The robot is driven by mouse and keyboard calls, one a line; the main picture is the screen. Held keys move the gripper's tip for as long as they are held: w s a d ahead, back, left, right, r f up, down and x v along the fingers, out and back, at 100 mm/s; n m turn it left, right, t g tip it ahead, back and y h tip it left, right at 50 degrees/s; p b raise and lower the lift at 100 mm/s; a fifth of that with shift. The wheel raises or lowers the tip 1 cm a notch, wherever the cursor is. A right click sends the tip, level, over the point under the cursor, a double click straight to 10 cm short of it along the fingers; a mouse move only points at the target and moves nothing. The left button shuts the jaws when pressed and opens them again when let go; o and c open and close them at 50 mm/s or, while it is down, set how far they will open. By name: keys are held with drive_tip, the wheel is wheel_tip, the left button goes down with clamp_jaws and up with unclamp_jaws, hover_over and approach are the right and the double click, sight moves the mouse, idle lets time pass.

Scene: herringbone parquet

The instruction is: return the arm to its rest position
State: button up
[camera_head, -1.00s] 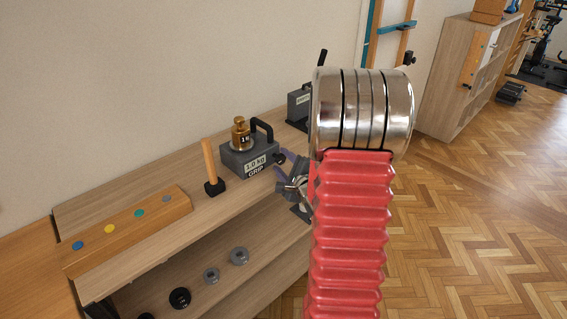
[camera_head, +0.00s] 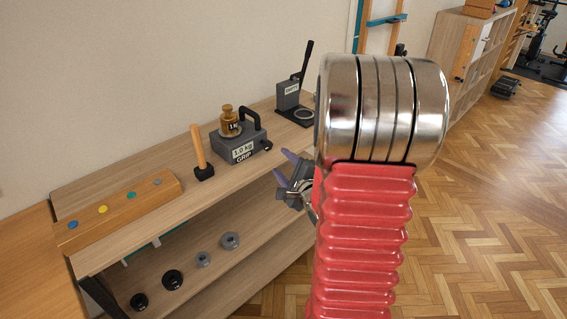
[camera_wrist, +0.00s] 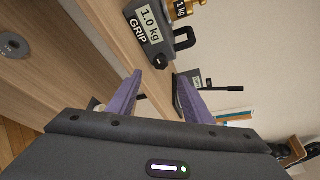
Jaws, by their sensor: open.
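My gripper (camera_head: 287,166) shows in the head view just left of my red ribbed arm, in front of the shelf's front edge. In the wrist view its two purple fingers (camera_wrist: 158,97) are spread apart with nothing between them. My arm hides part of the gripper's wrist in the head view. A grey 1.0 kg grip block (camera_head: 240,150) with a black handle stands on the shelf top, to the left of the gripper and apart from it. The block also shows at the top of the wrist view (camera_wrist: 150,28).
A brass weight (camera_head: 229,122) sits on the grip block. A wooden-handled tool (camera_head: 199,150), a board with coloured dots (camera_head: 120,208) and a lever press (camera_head: 290,95) stand on the shelf top (camera_head: 150,237). Several rings lie on the lower shelf. Parquet floor (camera_head: 490,230) at right is clear.

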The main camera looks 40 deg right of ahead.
drive_tip(key=shift+v, duration=0.8)
drive_tip(key=shift+d, duration=0.1)
